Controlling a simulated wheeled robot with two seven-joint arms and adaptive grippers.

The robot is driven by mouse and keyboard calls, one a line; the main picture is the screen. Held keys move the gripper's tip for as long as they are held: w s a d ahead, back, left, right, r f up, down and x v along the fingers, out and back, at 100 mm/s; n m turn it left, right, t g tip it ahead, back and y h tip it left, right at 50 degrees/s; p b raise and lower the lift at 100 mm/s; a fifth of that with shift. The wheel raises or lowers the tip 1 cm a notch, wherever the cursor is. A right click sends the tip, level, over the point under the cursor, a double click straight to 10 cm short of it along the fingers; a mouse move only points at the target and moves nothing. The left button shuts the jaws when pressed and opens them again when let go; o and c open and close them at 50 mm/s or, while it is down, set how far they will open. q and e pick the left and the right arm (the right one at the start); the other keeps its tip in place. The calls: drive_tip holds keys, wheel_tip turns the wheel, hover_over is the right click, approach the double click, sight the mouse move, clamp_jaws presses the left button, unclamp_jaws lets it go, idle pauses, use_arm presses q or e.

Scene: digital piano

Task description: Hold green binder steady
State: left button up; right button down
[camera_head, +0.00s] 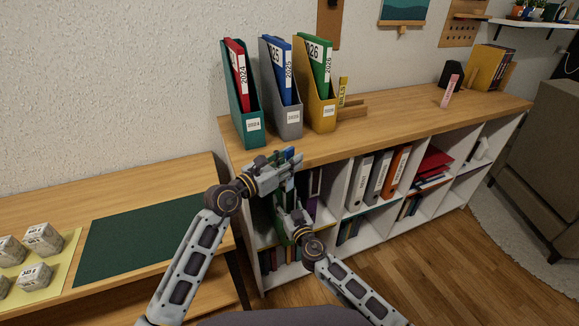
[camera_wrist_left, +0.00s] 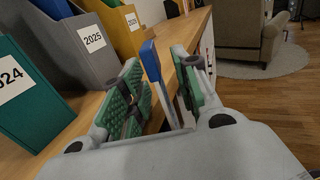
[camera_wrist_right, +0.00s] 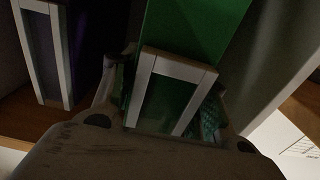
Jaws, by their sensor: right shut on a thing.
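The green binder (camera_wrist_right: 196,28) stands in a dim shelf compartment, its spine toward me with a pale-framed label holder (camera_wrist_right: 172,92). My right gripper (camera_head: 287,208) is at that compartment's front and shut on the lower part of the binder's spine; its fingers are partly hidden in the right wrist view. My left gripper (camera_head: 287,168) is higher, by the front edge of the shelf top. Its green-padded fingers (camera_wrist_left: 157,98) are apart. A narrow blue piece with white below it (camera_wrist_left: 151,62) shows between them; I cannot tell whether it touches them.
Teal (camera_head: 246,130), grey (camera_head: 287,121) and yellow (camera_head: 322,115) file holders stand on the shelf top (camera_head: 390,110). A purple-sided binder (camera_wrist_right: 48,55) stands left of the green one. White and orange binders (camera_head: 396,170) fill the neighbouring compartment.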

sight(290, 148)
use_arm(q)
clamp_jaws()
drive_tip(key=shift+r, duration=0.1)
drive_tip(key=shift+r, duration=4.95)
drive_tip(key=shift+d+f, duration=0.1)
drive_tip(key=shift+f, duration=0.15)
drive_tip(key=shift+w+d+f+m+g+h, duration=0.1)
drive_tip(key=shift+d+f+m+g+h, duration=0.15)
drive_tip(key=shift+f+m+g+h, duration=0.55)
drive_tip(key=shift+f+m+g, duration=0.3)
drive_tip(key=shift+m+g, duration=0.1)
drive_tip(key=shift+g, duration=0.4)
drive_tip(key=shift+a+f+m+g+h, duration=0.1)
drive_tip(key=shift+f+m+g+h, duration=0.15)
drive_tip(key=shift+m+g+h, duration=0.35)
drive_tip(key=shift+a+g, duration=0.15)
drive_tip(key=shift+g, duration=0.35)
drive_tip(key=shift+a+m+g+h, duration=0.15)
drive_tip(key=shift+m+g+h, duration=0.15)
drive_tip(key=shift+m, duration=0.1)
